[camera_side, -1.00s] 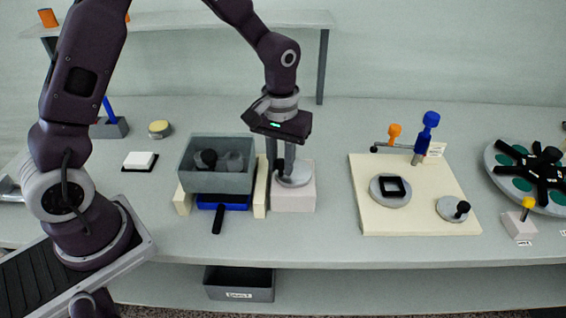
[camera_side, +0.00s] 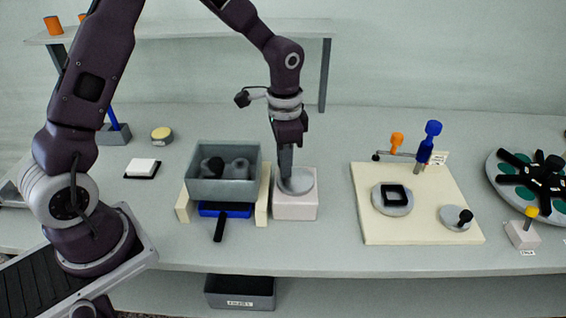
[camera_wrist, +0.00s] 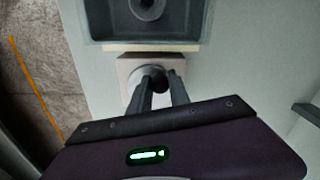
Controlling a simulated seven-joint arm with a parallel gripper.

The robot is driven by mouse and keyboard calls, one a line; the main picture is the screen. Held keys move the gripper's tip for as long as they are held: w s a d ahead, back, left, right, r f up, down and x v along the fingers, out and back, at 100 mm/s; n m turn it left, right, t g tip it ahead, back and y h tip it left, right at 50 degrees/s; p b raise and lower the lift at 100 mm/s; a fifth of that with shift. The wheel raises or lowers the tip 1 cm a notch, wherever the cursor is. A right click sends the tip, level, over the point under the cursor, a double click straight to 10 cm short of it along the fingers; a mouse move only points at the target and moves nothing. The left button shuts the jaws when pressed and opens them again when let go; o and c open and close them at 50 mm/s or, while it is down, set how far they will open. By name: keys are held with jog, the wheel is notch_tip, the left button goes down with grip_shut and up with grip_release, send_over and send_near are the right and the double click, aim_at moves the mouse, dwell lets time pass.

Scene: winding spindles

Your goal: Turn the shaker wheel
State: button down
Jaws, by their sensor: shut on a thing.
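The shaker wheel (camera_side: 301,183) is a grey disc on top of a pale block (camera_side: 295,208), right of the grey open box. My gripper (camera_side: 286,174) points down at the left part of the wheel. In the wrist view my gripper (camera_wrist: 157,82) is shut on a dark upright knob (camera_wrist: 154,71) on the wheel. The fingers hide most of the knob and part of the disc.
The grey box (camera_side: 224,188) holds a dark piece and a grey piece and sits between two cream rails (camera_side: 262,192). A blue tray with a black handle (camera_side: 219,228) is below it. A cream board (camera_side: 425,230) with knobs stands right. Bare table lies between.

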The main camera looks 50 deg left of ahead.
aim_at(302, 172)
jog(key=m, duration=0.2)
jog(key=w+m, duration=0.1)
jog(key=shift+m, duration=0.4)
jog(key=m, duration=0.2)
jog(key=w+m, duration=0.1)
jog(key=m, duration=0.1)
jog(key=shift+w+d+m, duration=0.1)
jog(key=shift+w+m, duration=0.05)
jog(key=shift+m, duration=0.15)
jog(key=m, duration=0.4)
jog(key=shift+w+d, duration=0.4)
jog(key=shift+w+d+m, duration=0.1)
jog(key=shift+d+m, duration=0.1)
jog(key=shift+m, duration=0.65)
jog(key=shift+w+d+m, duration=0.1)
jog(key=shift+d+m, duration=0.05)
jog(key=shift+m, duration=0.75)
jog(key=shift+w+d+m, duration=0.1)
jog(key=shift+d+m, duration=0.1)
jog(key=shift+m, duration=0.65)
jog(key=c, duration=1.2)
grip_release()
notch_tip(302, 172, up, 7)
